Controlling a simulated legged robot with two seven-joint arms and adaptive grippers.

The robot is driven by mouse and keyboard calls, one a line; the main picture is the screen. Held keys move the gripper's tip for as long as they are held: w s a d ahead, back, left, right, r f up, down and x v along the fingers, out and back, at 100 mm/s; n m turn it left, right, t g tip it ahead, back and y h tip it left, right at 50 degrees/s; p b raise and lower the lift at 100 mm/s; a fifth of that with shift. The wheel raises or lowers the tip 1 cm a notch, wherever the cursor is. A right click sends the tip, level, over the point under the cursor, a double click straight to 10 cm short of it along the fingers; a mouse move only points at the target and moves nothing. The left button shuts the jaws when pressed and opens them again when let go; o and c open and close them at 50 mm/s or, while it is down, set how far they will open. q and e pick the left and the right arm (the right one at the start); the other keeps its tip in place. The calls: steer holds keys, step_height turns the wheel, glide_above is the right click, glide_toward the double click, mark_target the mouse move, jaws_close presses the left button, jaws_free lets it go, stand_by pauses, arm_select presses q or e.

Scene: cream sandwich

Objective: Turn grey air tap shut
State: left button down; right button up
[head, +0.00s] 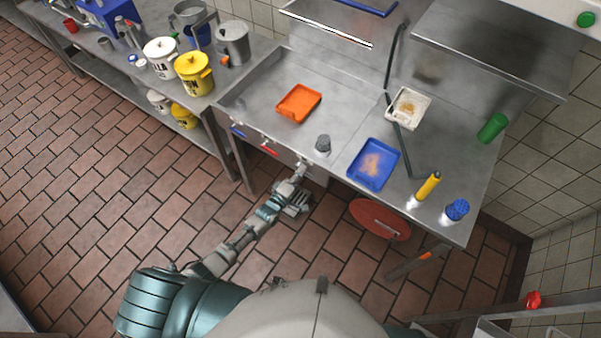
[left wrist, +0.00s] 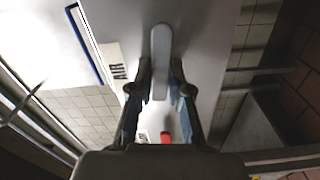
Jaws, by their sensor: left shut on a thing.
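The grey air tap's lever (left wrist: 160,50) shows in the left wrist view as a long rounded pale-grey bar on the light front panel. It lies parallel to the writing on the AIR label (left wrist: 117,72) beside it. My left gripper (left wrist: 160,78) has a finger on each side of the lever and is shut on it near its lower end. In the head view my left gripper (head: 301,167) is at the front panel of the steel table, where it hides most of the tap. My right gripper is in neither view.
A red tap (head: 270,149) and a blue tap (head: 238,131) are left along the same panel. On the steel table are an orange tray (head: 298,102), a blue tray (head: 385,150) and a yellow bottle (head: 428,187). A red disc (head: 380,219) is below the table edge.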

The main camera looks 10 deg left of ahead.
arm_select(q)
steer(key=shift+s+f+n, duration=0.15)
steer(key=shift+f+n, duration=0.05)
steer(key=shift+n, duration=0.6)
steer(key=c, duration=1.1)
jaws_free()
steer(key=shift+a+r, duration=0.1)
steer(key=shift+r, duration=0.05)
steer(key=v, duration=1.2)
